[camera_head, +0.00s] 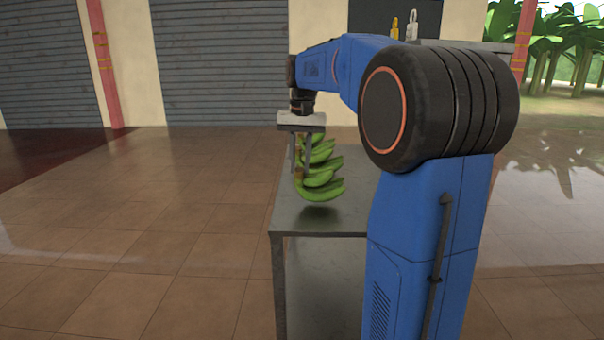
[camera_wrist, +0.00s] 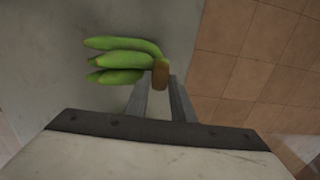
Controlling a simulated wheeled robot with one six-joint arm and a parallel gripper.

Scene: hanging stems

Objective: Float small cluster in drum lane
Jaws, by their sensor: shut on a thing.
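A small cluster of green bananas (camera_head: 320,182) hangs from my gripper (camera_head: 300,170) above a grey metal table (camera_head: 290,224). In the wrist view the bananas (camera_wrist: 122,58) point left and their brown cut stem (camera_wrist: 161,73) sits between the tips of my two fingers (camera_wrist: 164,85). My gripper is shut on the stem. A dark shadow lies on the table below the cluster, and the cluster looks slightly clear of the top. No drum or water lane shows in either view.
My blue arm hides the right part of the table. Open tiled floor (camera_head: 140,240) lies to the left. Grey roller shutters (camera_head: 220,60) and a red post (camera_head: 104,65) stand at the back. Leafy plants (camera_head: 565,45) show outside at the far right.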

